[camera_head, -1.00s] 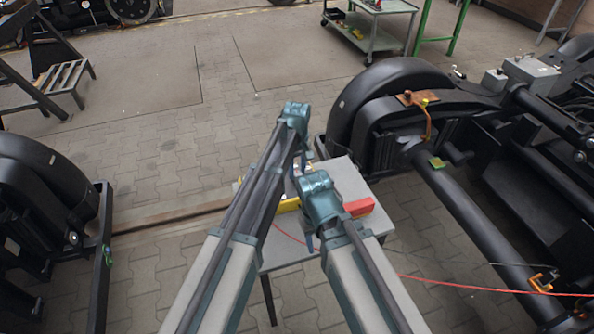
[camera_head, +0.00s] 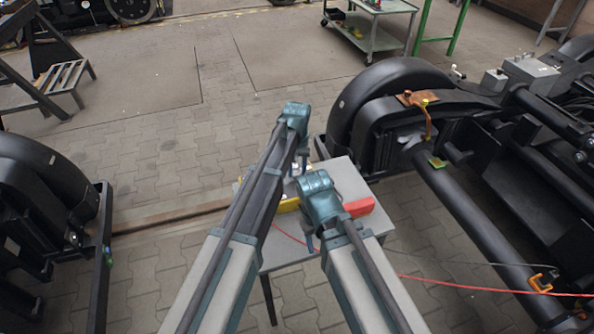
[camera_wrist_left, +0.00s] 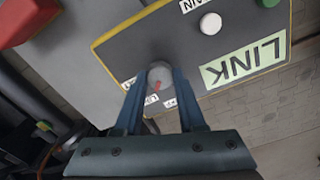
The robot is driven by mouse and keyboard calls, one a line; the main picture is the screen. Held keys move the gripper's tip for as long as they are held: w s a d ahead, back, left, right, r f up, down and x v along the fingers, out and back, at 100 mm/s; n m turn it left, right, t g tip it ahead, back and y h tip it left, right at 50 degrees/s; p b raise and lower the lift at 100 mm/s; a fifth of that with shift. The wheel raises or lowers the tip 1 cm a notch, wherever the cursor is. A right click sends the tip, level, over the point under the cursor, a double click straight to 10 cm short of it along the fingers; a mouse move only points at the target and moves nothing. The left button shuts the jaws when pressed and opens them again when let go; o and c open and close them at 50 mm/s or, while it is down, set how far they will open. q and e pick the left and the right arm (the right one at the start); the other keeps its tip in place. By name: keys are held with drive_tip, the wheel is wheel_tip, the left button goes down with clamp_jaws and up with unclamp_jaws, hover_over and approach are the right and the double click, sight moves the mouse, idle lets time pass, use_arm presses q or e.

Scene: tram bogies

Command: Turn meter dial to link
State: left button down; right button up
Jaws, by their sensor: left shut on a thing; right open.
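The meter, a dark grey box with a yellow rim, lies on a small grey table; its yellow edge (camera_head: 288,205) shows in the head view. In the left wrist view its face (camera_wrist_left: 130,50) carries a round grey dial (camera_wrist_left: 159,76) with a red mark. Small white labels around the dial are partly hidden by the fingers. My left gripper (camera_wrist_left: 160,82) is shut on the dial, one finger on each side. It also shows in the head view (camera_head: 302,162), above the table. My right gripper (camera_head: 311,240) is open, lower, near the table's front edge, mostly hidden by its wrist.
A large green LINK plate (camera_wrist_left: 243,62) and a white button (camera_wrist_left: 210,23) are on the meter face. A red block (camera_head: 359,207) sits on the grey table (camera_head: 347,180). A red cable (camera_head: 450,285) runs right towards the black bogie (camera_head: 470,225).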

sight(297, 174)
idle(0.4)
use_arm(q)
drive_tip(key=c, duration=0.5)
unclamp_jaws()
drive_tip(key=shift+r, duration=0.15)
wheel_tip(297, 174, up, 14)
drive_tip(key=p, duration=1.4)
drive_tip(key=shift+f, duration=0.2)
drive_tip(key=shift+s, duration=0.1)
drive_tip(key=s+a+r+m+p, duration=0.1)
drive_tip(key=s+a, duration=0.2)
drive_tip(key=s, duration=1)
drive_tip(key=s+a+r+m+y+p, duration=0.1)
drive_tip(key=s+a+r+m+p, duration=0.1)
drive_tip(key=s, duration=1.1)
drive_tip(key=shift+s+a+r, duration=0.15)
drive_tip(key=shift+a, duration=0.45)
